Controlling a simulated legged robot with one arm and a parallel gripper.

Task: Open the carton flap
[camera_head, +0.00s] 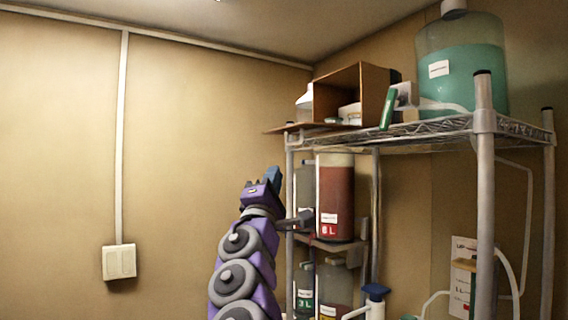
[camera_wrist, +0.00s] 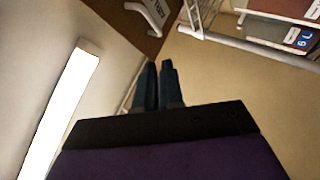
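The brown carton (camera_head: 334,98) sits on the top shelf of the wire rack, its open side showing and small white items inside. A flap (camera_head: 285,128) sticks out flat to the left from its lower edge. Another brown panel (camera_head: 374,94) stands at its right. My gripper (camera_head: 273,174) is below and left of the carton, apart from it, with its blue fingers pointing up. In the wrist view the fingers (camera_wrist: 158,72) are together and nothing shows between them. Brown cardboard (camera_wrist: 122,18), seemingly the carton, shows beyond the tips with a white lettered item.
The wire rack (camera_head: 440,136) stands close to the right of my arm. A large teal jug (camera_head: 462,65) and a green-and-white item (camera_head: 388,108) are on top. Free room lies left, before the wall.

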